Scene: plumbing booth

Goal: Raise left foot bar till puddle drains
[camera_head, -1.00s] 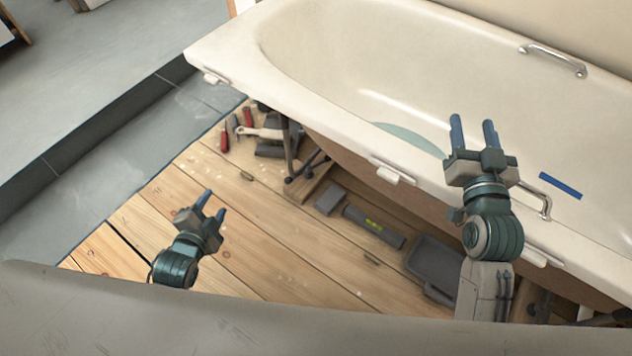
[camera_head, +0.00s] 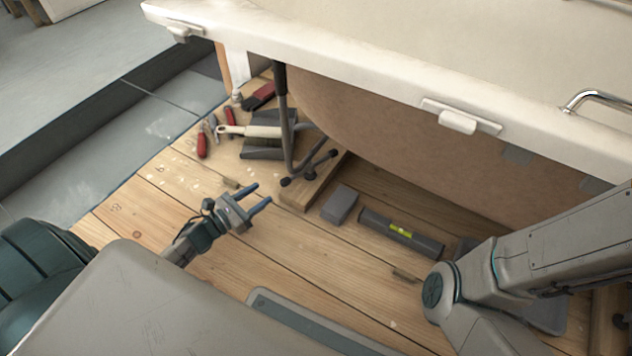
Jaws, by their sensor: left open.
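The bath (camera_head: 350,75) runs across the top, its pale rim facing me. Under its left end stands a dark metal foot (camera_head: 285,120) with an upright leg and low bars (camera_head: 312,166) with round ends, by a wooden block (camera_head: 312,185). My left gripper (camera_head: 262,195) is open and empty, low over the boards, its blue fingers pointing right toward the foot with a gap between. My right arm crosses the lower right, and its gripper is outside the picture. The bath's inside is mostly out of view, and no puddle shows.
A spirit level (camera_head: 401,232) and a grey block (camera_head: 340,204) lie on the wooden floor (camera_head: 290,245) right of the foot. Bare boards lie in front.

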